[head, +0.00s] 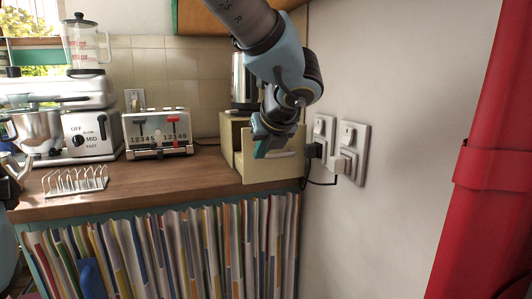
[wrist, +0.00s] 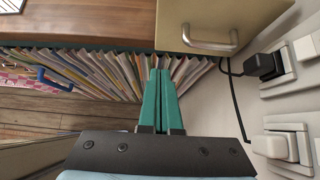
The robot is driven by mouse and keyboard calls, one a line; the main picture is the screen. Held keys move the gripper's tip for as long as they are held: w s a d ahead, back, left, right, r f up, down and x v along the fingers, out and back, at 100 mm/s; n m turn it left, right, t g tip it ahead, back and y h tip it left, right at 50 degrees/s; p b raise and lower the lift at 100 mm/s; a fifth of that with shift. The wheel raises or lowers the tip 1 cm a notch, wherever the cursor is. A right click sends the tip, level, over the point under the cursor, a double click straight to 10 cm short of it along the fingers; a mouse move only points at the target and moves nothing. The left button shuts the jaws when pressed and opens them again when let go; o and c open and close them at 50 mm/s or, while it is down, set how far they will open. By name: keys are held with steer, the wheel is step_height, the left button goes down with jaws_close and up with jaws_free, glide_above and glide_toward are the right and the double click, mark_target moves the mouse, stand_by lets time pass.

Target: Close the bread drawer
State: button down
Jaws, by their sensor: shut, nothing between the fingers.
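The bread drawer (head: 270,173) is part of a cream box (head: 228,132) at the right end of the counter, against the wall. Its front stands out from the box, near the counter's front edge, so it looks pulled open. My gripper (head: 261,152) is in front of the drawer and hides part of its front and inside. In the wrist view, the cream drawer front (wrist: 262,14) and its metal handle (wrist: 212,46) are above and right of my gripper (wrist: 161,72). The green fingers are together and empty, apart from the handle.
Plugs and sockets (head: 345,150) with a black cable are on the wall right of the drawer. A toaster (head: 157,135), a toast rack (head: 75,181) and a mixer (head: 85,130) stand to the left. A striped curtain (head: 180,250) hangs below the counter (head: 150,183).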

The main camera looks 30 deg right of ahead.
mark_target(246, 166)
steer(key=x, duration=0.6)
steer(key=w+r+x, duration=0.1)
steer(key=x, duration=0.2)
steer(key=shift+w+p, duration=0.15)
steer(key=shift+p, duration=0.2)
steer(key=shift+w, duration=0.85)
